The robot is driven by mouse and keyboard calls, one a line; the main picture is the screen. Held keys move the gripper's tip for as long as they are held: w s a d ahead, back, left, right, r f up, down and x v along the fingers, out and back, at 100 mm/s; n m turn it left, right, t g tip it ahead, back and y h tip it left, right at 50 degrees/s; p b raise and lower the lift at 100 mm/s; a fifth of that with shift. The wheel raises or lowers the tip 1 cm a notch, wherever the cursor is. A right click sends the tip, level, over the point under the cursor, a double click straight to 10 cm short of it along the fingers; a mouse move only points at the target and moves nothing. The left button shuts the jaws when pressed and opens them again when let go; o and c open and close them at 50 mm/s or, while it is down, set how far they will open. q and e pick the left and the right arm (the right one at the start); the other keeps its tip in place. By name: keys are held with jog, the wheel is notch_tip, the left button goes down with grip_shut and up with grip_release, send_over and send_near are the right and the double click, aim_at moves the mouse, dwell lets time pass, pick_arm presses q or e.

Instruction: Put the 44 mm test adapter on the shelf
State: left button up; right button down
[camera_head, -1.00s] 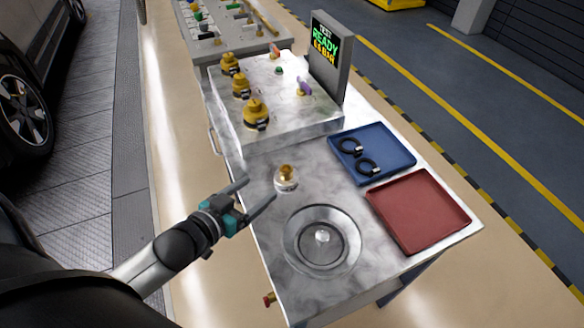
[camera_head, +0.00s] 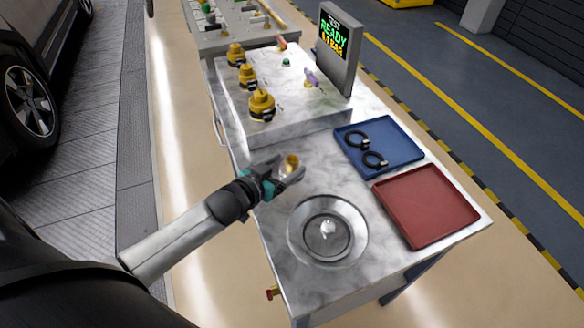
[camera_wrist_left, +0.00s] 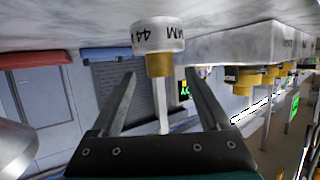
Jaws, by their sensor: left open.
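The 44 mm test adapter (camera_head: 291,161) stands on the marble-like bench top, its brass part showing above my fingers. In the left wrist view, which is upside down, the adapter (camera_wrist_left: 159,36) has a pale body marked 44, a brass collar and a thin stem. My left gripper (camera_head: 291,174) is open, with one finger on either side of the adapter. The wrist view shows gaps between the fingers and the stem. A raised metal shelf-like block (camera_head: 300,125) at the back of the bench carries several yellow adapters (camera_head: 262,105). My right gripper is not in view.
A round metal basin (camera_head: 300,245) lies in front of the gripper. A blue tray (camera_head: 405,150) with two black rings and a red tray (camera_head: 425,208) are to the right. A display (camera_head: 337,48) reading READY stands at the back.

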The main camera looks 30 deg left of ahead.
aim_at(288, 164)
pick_arm(q)
jog(key=shift+b+x, duration=0.35)
jog(key=shift+x, duration=1.45)
jog(key=shift+f, duration=0.15)
grip_shut()
